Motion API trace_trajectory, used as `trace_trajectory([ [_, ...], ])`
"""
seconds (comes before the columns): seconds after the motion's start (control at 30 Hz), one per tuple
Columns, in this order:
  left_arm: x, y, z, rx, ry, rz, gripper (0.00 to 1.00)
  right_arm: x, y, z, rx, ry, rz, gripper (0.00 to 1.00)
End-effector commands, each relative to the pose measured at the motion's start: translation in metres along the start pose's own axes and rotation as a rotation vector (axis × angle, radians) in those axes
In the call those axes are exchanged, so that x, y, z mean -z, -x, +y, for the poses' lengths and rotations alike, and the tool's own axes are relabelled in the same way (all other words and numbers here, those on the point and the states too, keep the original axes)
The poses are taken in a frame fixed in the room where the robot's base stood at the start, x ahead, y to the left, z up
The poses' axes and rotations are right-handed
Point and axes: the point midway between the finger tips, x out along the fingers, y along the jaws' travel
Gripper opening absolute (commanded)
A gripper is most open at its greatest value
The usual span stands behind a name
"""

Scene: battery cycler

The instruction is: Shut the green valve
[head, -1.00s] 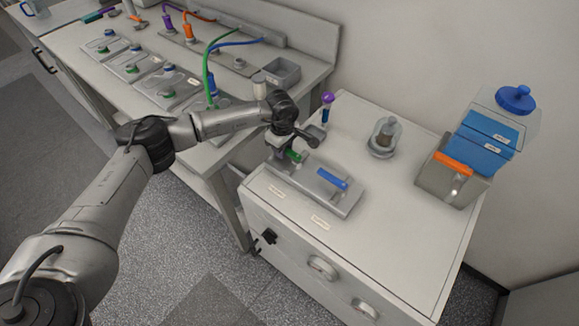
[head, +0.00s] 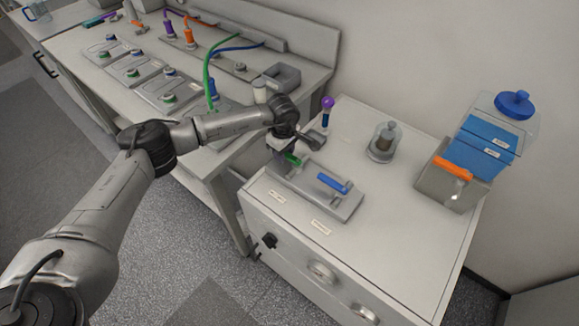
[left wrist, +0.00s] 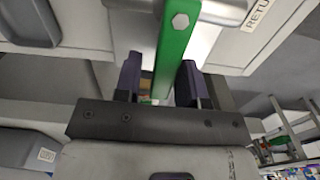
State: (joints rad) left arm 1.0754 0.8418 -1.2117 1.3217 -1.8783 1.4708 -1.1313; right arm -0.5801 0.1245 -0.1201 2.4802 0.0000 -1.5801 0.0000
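The green valve handle (head: 294,159) is on a grey valve block (head: 345,209) on the white cabinet top. A blue valve handle (head: 334,183) is on the same block, to its right. My left gripper (left wrist: 158,80) is at the green handle. In the left wrist view the green handle (left wrist: 177,45) is a flat bar with a pale hex bolt, reaching down between the two dark fingers. The fingers are apart, one on each side, with a gap visible at the left finger; contact at the right finger is unclear. My right gripper is not in view.
A purple-topped tube (head: 327,104) and a glass-domed item (head: 384,140) stand behind the block. A grey bin (head: 445,188) with blue boxes is at the right. The bench (head: 185,150) at the left holds several cell trays and cables. The cabinet's front right top is clear.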

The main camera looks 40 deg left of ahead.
Motion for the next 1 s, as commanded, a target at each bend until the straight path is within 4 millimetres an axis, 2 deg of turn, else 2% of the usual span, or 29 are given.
trace_trajectory([
  [0.63, 0.000, 0.072, 0.004, -0.002, 0.001, -0.001, 0.37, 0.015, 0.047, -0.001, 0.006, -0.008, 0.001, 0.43],
  [0.77, 0.000, 0.079, 0.004, 0.000, 0.001, 0.000, 0.37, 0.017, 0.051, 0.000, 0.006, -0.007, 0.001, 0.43],
  [1.0, 0.000, 0.078, 0.004, 0.000, 0.001, 0.000, 0.37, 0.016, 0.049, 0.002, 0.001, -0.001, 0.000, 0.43],
])
